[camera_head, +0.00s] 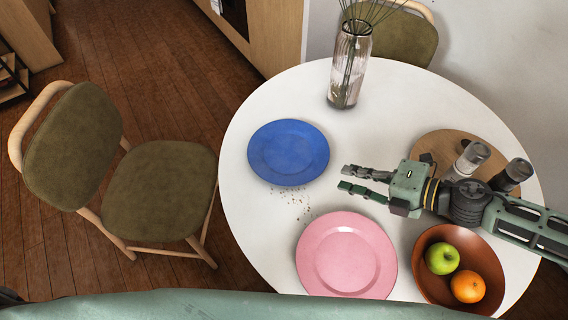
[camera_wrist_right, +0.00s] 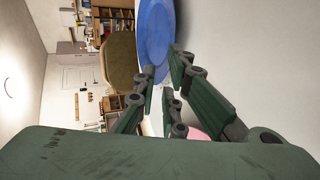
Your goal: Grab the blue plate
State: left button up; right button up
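The blue plate (camera_head: 288,152) lies flat on the white round table, at its left side in the head view. It also shows in the right wrist view (camera_wrist_right: 155,28), ahead of the fingers. My right gripper (camera_head: 346,178) comes in from the right and is a little to the right of the plate, apart from it. Its fingers (camera_wrist_right: 160,75) are spread and nothing is between them. My left gripper is not seen in either view.
A pink plate (camera_head: 346,255) lies in front of the blue one, with crumbs between them. A brown bowl (camera_head: 428,238) holds a green apple and an orange. A glass vase (camera_head: 349,70) stands behind. A wooden board (camera_head: 432,146) carries shakers. A chair (camera_head: 162,188) stands left.

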aim_at(320, 169)
notch_tip(320, 169, down, 2)
jog(key=shift+b, duration=0.4)
jog(key=x, duration=0.4)
jog(key=p+x, duration=0.1)
jog(key=x, duration=0.1)
jog(key=shift+w+a+r, duration=0.1)
jog(key=shift+w+a, duration=0.25)
jog(key=shift+w+a+f, duration=0.2)
jog(key=shift+a+f, duration=0.05)
jog(key=shift+a, duration=0.15)
grip_shut()
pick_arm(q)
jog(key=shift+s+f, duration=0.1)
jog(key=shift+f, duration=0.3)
pick_arm(e)
jog(key=shift+r, duration=0.1)
